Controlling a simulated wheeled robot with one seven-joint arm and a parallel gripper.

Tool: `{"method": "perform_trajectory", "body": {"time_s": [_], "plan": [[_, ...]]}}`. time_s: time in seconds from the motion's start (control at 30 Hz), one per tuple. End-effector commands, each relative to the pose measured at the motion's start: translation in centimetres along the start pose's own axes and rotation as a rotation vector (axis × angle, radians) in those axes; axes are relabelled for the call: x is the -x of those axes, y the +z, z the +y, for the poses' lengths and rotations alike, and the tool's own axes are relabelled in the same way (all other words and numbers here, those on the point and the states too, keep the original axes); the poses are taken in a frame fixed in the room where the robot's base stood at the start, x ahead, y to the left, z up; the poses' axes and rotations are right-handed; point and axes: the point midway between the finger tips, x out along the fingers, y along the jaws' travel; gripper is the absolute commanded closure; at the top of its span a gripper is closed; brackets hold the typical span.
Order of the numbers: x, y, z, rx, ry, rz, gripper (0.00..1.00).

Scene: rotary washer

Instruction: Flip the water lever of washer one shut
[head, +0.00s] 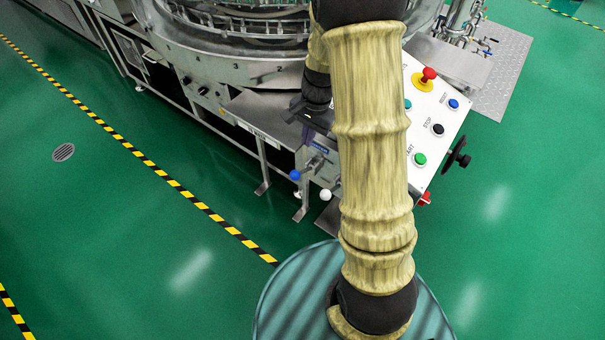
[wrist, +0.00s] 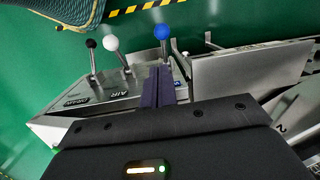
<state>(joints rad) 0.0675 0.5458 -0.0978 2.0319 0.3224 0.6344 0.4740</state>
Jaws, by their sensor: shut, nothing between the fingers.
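The blue-knobbed lever (wrist: 162,32) stands on the metal lever panel just past my fingertips in the wrist view. Its label is hidden there. In the head view its blue knob (head: 295,175) sticks out toward the lower left from the panel beside the washer. My gripper (wrist: 161,74) is shut and empty, its purple fingers side by side over the panel near the base of the blue lever. I cannot tell whether they touch the lever. In the head view my gripper (head: 307,143) hangs above the panel, partly behind my arm.
Beside it in the wrist view are a white-knobbed lever (wrist: 112,44) by an AIR label and a black-knobbed lever (wrist: 91,44) by a DRAIN label. A control panel with buttons (head: 437,129) stands right of my arm. Green floor (head: 120,230) is open at the left.

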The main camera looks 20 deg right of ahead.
Motion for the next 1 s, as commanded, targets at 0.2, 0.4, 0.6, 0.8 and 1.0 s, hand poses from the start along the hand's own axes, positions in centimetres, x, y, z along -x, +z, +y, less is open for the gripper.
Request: {"method": "perform_trajectory", "body": {"time_s": [0.2, 0.4, 0.6, 0.8, 1.0], "plan": [[-1.7, -0.9, -0.3, -0.060, 0.000, -0.017, 1.00], [-1.6, -0.9, -0.3, -0.057, 0.001, -0.017, 1.00], [-2.5, -0.8, -0.3, -0.055, 0.002, -0.019, 1.00], [-5.4, -0.8, -0.2, -0.056, 0.003, -0.020, 1.00], [-8.9, -0.7, -0.2, -0.056, 0.003, -0.021, 1.00]]}}
